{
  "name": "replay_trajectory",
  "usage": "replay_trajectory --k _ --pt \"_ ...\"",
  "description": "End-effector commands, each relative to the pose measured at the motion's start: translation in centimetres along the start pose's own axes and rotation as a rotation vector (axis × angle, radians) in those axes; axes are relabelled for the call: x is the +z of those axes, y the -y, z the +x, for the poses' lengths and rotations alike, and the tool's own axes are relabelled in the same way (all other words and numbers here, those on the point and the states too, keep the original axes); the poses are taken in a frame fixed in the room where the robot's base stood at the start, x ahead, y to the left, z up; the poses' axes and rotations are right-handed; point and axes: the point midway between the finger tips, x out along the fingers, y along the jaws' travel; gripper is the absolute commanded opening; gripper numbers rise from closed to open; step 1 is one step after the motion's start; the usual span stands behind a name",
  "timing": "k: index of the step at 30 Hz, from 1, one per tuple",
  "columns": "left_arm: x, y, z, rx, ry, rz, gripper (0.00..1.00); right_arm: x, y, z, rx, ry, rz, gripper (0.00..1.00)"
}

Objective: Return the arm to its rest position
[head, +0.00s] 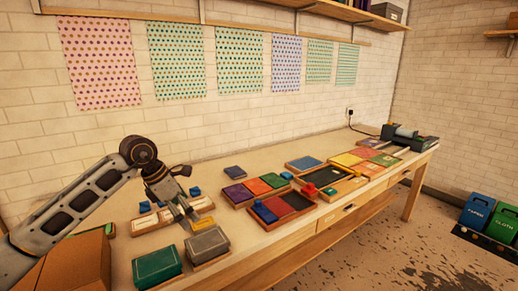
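My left arm comes in from the left. Its gripper (186,213) points down over the left part of the workbench, above a light tray (150,226). The fingers are small and overlap the things behind them, so I cannot tell whether they are open or shut, or whether they touch anything. A grey box (207,243) and a small yellow piece (203,224) lie just right of and below the fingertips. My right gripper is not in view.
Green boxes (157,266) stand at the bench's front left, beside a cardboard box (75,264). Trays of coloured blocks (262,187) fill the middle and right. A dark machine (408,137) stands at the far end. The bench's back strip is mostly clear.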

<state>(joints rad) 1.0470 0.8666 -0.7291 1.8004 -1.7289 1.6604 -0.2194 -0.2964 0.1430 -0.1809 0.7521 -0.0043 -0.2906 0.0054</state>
Motion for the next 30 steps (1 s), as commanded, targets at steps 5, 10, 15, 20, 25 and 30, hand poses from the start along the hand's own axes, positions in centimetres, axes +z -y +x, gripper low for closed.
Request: replay_trajectory --k 5,10,15,20,25,30 --pt "1.0 0.0 -2.4 0.000 0.000 0.000 1.00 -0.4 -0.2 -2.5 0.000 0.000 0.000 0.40" --pt "1.6 0.0 -3.9 0.000 0.000 0.000 1.00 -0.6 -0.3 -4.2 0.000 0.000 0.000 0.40" --pt "2.1 0.0 -5.0 0.000 0.000 0.000 1.00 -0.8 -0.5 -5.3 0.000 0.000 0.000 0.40" --pt "2.4 0.0 -5.8 0.000 0.000 0.000 1.00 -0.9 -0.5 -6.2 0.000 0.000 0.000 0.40" --pt "2.5 0.0 -6.1 0.000 0.000 0.000 1.00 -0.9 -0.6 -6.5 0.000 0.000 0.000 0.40" --pt "2.7 0.0 -6.5 0.000 0.000 0.000 1.00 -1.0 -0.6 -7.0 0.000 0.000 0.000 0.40"
